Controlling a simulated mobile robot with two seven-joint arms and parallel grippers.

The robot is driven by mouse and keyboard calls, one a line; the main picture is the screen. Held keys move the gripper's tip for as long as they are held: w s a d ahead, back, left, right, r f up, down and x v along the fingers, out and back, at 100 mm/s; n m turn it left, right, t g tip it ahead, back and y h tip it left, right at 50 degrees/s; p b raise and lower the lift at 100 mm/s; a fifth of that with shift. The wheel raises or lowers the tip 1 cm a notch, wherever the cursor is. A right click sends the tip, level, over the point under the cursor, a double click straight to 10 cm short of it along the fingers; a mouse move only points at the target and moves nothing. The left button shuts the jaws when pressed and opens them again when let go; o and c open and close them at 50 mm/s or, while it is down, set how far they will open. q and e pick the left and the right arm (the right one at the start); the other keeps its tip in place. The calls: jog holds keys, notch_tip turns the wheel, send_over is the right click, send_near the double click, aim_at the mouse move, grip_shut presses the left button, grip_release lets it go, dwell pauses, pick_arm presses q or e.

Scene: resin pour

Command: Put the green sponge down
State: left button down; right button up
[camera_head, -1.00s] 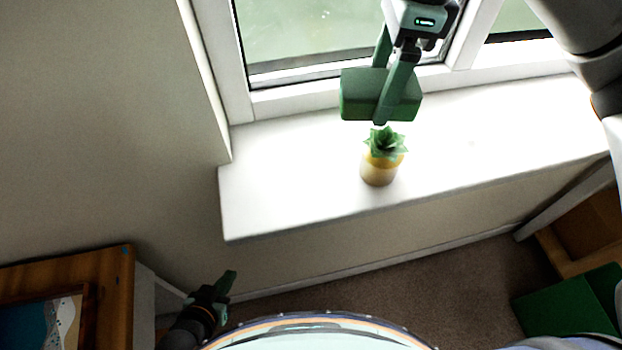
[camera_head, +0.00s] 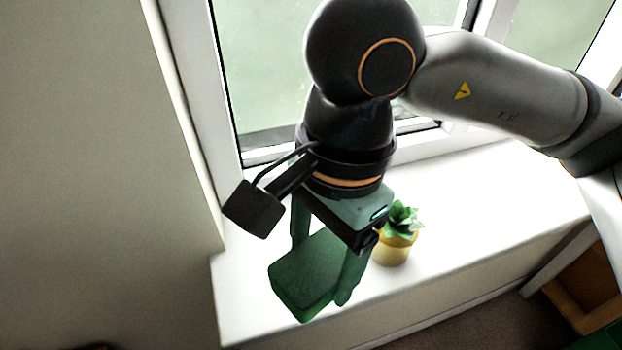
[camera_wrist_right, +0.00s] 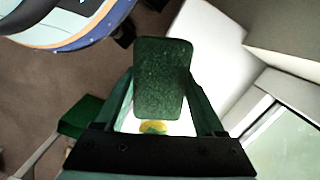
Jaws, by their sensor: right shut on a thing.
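The green sponge (camera_head: 306,274) is a dark green block held between the fingers of my right gripper (camera_head: 325,270). In the head view it appears in front of the white windowsill, near its left end. I cannot tell for sure whether it touches the sill. In the right wrist view the sponge (camera_wrist_right: 163,78) sits between the two green fingers of the right gripper (camera_wrist_right: 163,85), with the white sill behind it. My left gripper is not in view in the head camera now.
A small succulent in a yellow and tan pot (camera_head: 393,247) stands on the white windowsill (camera_head: 480,215), just right of the gripper. The window (camera_head: 262,75) is behind. The sill's right stretch is clear. A green object (camera_wrist_right: 80,117) is near the floor in the right wrist view.

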aim_at(312, 249)
jog(key=w+f, duration=0.3)
jog(key=w+a+f, duration=0.1)
jog(key=f, duration=0.1)
jog(key=shift+w+f, duration=0.15)
jog(key=shift+w, duration=0.25)
jog(key=f, duration=0.1)
jog(key=f+p, duration=0.1)
jog(key=f, duration=0.1)
jog(key=shift+w+f, duration=0.35)
jog(key=shift+f, duration=0.15)
jog(key=shift+f, duration=0.2)
jog(key=o, duration=1.2)
jog(key=shift+r, duration=0.1)
